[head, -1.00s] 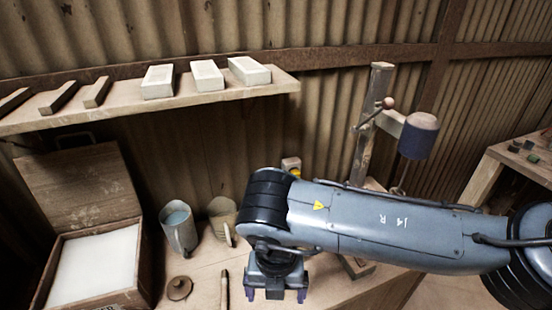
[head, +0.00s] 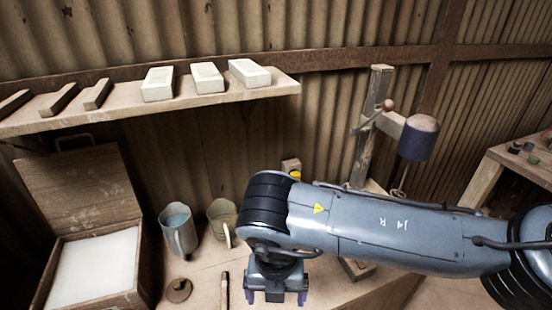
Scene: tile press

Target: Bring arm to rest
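My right arm comes in from the right and reaches across the bench in the head view. My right gripper (head: 277,297) points down over the bench, with its two dark fingertips apart near the lower edge of the picture. I see nothing between the fingers. The arm hides part of the bench and the lower part of the tile press (head: 372,130), which has a wooden post and a dark round weight. My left gripper is not in the picture.
An open wooden box (head: 45,292) with white contents stands at left. A metal jug (head: 178,232), a second pail (head: 221,214), a round lid (head: 178,290) and a stick (head: 224,290) are on the bench (head: 208,268). A shelf (head: 215,102) holds several blocks. A side table (head: 522,160) stands at right.

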